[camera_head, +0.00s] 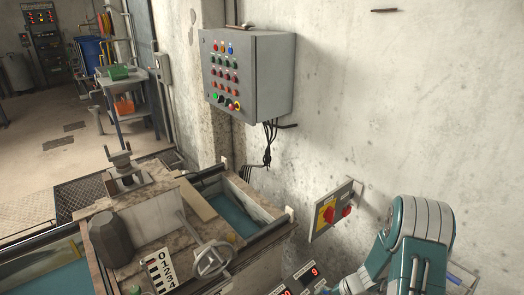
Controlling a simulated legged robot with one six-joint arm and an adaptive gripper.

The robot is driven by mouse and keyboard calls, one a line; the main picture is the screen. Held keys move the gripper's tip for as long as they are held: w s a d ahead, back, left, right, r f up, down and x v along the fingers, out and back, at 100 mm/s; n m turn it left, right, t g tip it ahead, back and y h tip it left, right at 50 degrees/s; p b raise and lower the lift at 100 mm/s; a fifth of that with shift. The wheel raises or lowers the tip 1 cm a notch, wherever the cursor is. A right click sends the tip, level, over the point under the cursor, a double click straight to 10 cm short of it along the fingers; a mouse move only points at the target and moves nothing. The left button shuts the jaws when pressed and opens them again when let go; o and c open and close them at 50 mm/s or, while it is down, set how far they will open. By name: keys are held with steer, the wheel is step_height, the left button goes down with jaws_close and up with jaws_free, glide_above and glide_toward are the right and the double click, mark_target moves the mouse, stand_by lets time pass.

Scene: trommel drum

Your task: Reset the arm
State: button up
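My arm (412,245) shows at the lower right as teal and pale grey casings, folded close to the camera. It is cut off by the bottom edge of the picture. Its rounded upper casing stands in front of the wall, to the right of the yellow and red switch box. No gripper fingers can be made out, so whether my gripper is open or holding anything does not show.
A switch box (332,212) and a grey control cabinet (273,75) hang on the wall. A handwheel (211,260), a dark canister (110,238) and a numbered plate (159,272) sit on the machine below. A shelf cart (122,87) stands at back left; floor (60,125) is open there.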

steer(key=s+a+r+n+h, duration=0.2)
steer(key=a+r+n, duration=0.1)
steer(key=r, duration=1)
steer(key=s+a+r+n+h, duration=0.1)
steer(key=a+r+n, duration=0.15)
steer(key=r, duration=0.95)
steer(key=s+a+r+n+t+h, duration=0.2)
steer(key=s+r+n+t+h, duration=0.1)
steer(key=s+r, duration=1.2)
steer(key=shift+s+r+t+h, duration=0.15)
steer(key=shift+s+t+h, duration=0.5)
steer(key=shift+s, duration=0.55)
steer(key=shift+n, duration=0.25)
